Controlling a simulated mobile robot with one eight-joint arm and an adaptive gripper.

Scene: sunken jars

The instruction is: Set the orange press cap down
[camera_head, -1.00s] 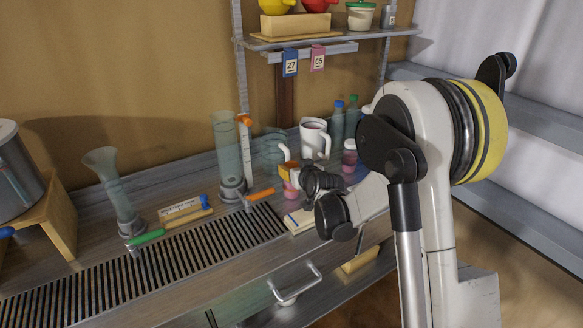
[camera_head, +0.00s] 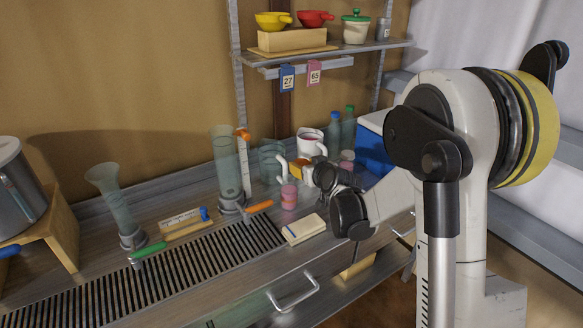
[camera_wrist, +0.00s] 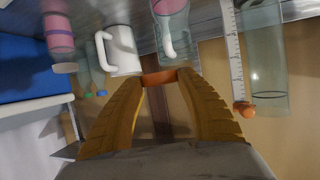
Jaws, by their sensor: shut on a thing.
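The orange press cap (camera_wrist: 160,77) shows as an orange piece between my fingertips in the wrist view. My gripper (camera_wrist: 158,82) is shut on it, with one yellow finger on each side. In the head view my gripper (camera_head: 298,171) is above the counter, close to the white mug (camera_head: 309,142) and the clear jug (camera_head: 270,160). A small pink jar (camera_head: 289,198) stands on the counter just below and left of my gripper. The cap is small and partly hidden by the fingers in the head view.
A tall clear cylinder (camera_head: 226,165) and an orange-topped ruler (camera_head: 243,160) stand to the left. A pale block (camera_head: 304,229) lies near the counter's front. The slotted grate (camera_head: 190,270) runs left. A blue box (camera_head: 374,152) and bottles (camera_head: 333,135) stand right.

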